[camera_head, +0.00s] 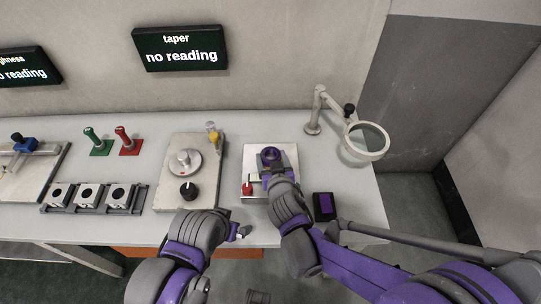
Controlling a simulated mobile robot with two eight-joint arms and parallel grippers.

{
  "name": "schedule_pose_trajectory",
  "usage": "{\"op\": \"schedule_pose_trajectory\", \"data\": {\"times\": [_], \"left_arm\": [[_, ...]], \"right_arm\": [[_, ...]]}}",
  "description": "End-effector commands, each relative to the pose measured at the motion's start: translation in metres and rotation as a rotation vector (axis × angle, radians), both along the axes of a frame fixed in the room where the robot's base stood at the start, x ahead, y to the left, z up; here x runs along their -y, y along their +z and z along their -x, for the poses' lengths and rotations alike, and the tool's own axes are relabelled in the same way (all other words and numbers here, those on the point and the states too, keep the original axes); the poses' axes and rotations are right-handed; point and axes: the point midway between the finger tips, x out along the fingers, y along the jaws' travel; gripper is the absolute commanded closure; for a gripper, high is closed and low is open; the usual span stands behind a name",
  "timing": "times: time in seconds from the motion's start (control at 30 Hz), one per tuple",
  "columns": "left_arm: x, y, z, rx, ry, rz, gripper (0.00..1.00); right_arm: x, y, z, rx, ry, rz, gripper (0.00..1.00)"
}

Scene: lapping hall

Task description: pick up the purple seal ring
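The purple seal ring (270,153) shows at the back of a pale square plate on the bench. My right gripper (271,168) reaches over this plate from the front, with its tip end right at the ring's near side. The gripper hides part of the ring and its support, and I cannot tell whether the fingers touch it or how far apart they are. My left gripper (241,232) is low over the bench's front edge, left of my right arm and away from the ring. Its fingers are too small to read.
The pale plate (289,153) carries a red knob (247,188). A dark box with a purple face (325,205) lies right of my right wrist. A magnifier lamp (367,142) stands behind right. A dial fixture (188,162), block rack (90,197) and green and red gauges stand left.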

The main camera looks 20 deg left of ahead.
Motion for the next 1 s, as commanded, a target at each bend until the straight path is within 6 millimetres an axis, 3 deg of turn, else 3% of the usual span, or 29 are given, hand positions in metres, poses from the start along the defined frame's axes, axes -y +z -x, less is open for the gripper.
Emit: {"op": "schedule_pose_trajectory", "data": {"times": [0.03,0.33,0.57,1.0], "left_arm": [[0.0,0.0,0.0,0.0,0.0,0.0,0.0],[0.0,0.0,0.0,0.0,0.0,0.0,0.0],[0.0,0.002,0.0,0.001,0.0,0.0,0.0],[0.0,0.02,-0.004,0.007,0.0,0.0,0.0]], "right_arm": [[0.0,0.0,0.0,0.0,0.0,0.0,0.4],[0.0,0.0,0.0,0.0,0.0,0.0,0.91],[0.0,0.006,0.0,0.0,0.001,0.0,0.91],[0.0,0.086,0.0,0.001,0.001,0.0,0.91]]}}
